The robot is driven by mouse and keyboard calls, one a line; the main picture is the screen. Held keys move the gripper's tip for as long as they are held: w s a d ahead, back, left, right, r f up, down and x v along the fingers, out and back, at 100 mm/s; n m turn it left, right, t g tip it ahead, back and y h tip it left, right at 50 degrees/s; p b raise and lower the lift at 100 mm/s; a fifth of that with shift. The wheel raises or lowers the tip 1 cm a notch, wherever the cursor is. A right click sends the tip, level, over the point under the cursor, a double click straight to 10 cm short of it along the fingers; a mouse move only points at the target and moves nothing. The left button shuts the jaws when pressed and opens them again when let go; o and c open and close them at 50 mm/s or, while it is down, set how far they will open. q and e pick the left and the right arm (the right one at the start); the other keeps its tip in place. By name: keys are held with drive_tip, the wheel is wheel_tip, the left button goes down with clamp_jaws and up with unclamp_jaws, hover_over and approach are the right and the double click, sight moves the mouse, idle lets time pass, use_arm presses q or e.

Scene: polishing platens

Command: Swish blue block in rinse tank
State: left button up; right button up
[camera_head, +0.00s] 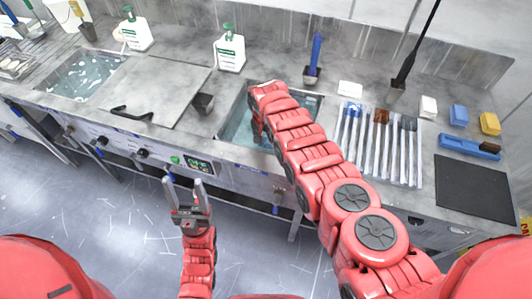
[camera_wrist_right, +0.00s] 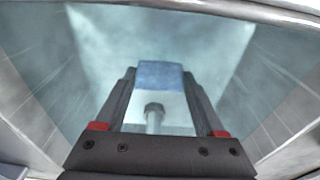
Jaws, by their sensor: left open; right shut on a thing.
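The rinse tank (camera_head: 236,128) is a sunken metal basin with bluish water, in the middle of the counter in the head view. My right arm reaches down into it and covers much of it. In the right wrist view, my right gripper (camera_wrist_right: 160,85) is shut on the blue block (camera_wrist_right: 160,74), which lies between its fingertips inside the tank. The tank's sloping walls (camera_wrist_right: 265,95) surround it. The block and right gripper are hidden in the head view. My left gripper (camera_head: 184,190) is open and empty, in front of the counter and below its edge.
A flat metal lid (camera_head: 160,90) lies left of the tank, beside another water-filled basin (camera_head: 85,75). White bottles (camera_head: 229,52) stand behind. Right of the tank are a rack of brushes (camera_head: 378,140), blue and yellow blocks (camera_head: 489,123) and a dark mat (camera_head: 472,187).

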drive_tip(key=shift+r, duration=0.55)
wheel_tip(320, 180, down, 2)
drive_tip(key=shift+f+b, duration=0.25)
drive_tip(key=shift+b, duration=0.75)
drive_tip(key=shift+r, duration=0.15)
wheel_tip(320, 180, up, 7)
drive_tip(key=p, duration=0.6)
drive_tip(key=shift+p, duration=0.3)
wheel_tip(320, 180, up, 7)
drive_tip(key=p, duration=0.4)
drive_tip(key=shift+p, duration=0.35)
